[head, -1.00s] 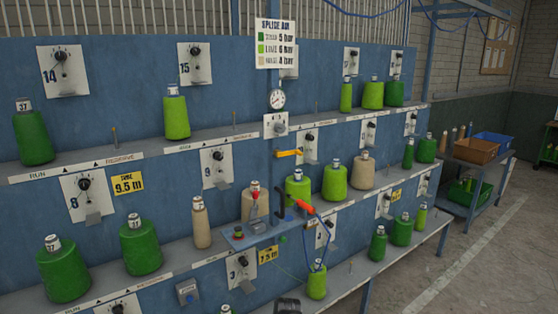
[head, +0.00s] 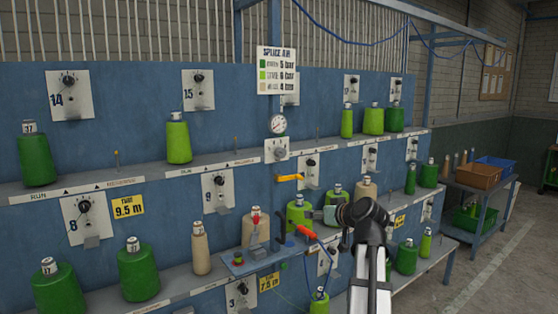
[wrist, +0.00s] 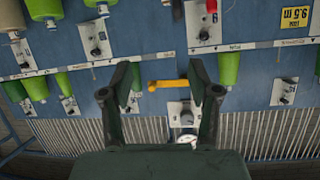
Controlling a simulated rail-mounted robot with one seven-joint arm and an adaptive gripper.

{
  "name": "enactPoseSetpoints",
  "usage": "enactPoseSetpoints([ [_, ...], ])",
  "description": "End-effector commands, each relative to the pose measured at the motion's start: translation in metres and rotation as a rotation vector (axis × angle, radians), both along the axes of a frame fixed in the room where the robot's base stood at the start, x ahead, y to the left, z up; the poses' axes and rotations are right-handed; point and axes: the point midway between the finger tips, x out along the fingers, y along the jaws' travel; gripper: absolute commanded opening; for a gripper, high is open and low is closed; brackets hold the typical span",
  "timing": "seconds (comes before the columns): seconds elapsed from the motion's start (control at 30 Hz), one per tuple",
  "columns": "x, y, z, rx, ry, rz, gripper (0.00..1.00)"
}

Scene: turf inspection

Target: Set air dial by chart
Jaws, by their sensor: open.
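The splice air chart (head: 277,70) hangs at the top centre in the head view; it pairs green with 5 bar, lime with 6 bar and a beige swatch with 4 bar. Below it are the round air gauge (head: 277,124), its needle too small to read, and the air dial (head: 277,149) on a pale plate. My gripper (head: 329,214) is right of and below the dial, partly hidden by my arm. In the wrist view, which is upside down, my gripper (wrist: 160,75) is open and empty; the dial plate (wrist: 178,108) and gauge (wrist: 186,138) show beyond it.
A yellow handle (head: 290,177) sticks out just below the dial; it also shows between the fingers in the wrist view (wrist: 168,84). A splicer carriage (head: 250,260) with a red-handled tool stands below. Green, lime and beige cones line the shelves. Crates (head: 478,175) stand at right.

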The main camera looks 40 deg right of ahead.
Motion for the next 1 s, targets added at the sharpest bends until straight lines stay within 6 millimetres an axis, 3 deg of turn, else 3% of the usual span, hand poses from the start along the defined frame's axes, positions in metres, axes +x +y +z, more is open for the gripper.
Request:
enactPoseSetpoints([
  [0.03,-0.005,-0.005,0.031,-0.049,-0.046,0.008,0.61],
  [0.1,-0.012,-0.005,0.068,-0.120,-0.106,0.027,0.61],
  [0.27,-0.014,0.008,0.145,-0.302,-0.248,0.103,0.61],
  [0.43,-0.011,0.013,0.162,-0.437,-0.317,0.153,0.61],
  [0.67,-0.006,0.012,0.164,-0.535,-0.313,0.167,0.61],
  [0.87,0.018,0.010,0.165,-0.533,-0.311,0.169,0.61],
  [1.0,0.045,0.008,0.167,-0.533,-0.311,0.169,0.61],
])
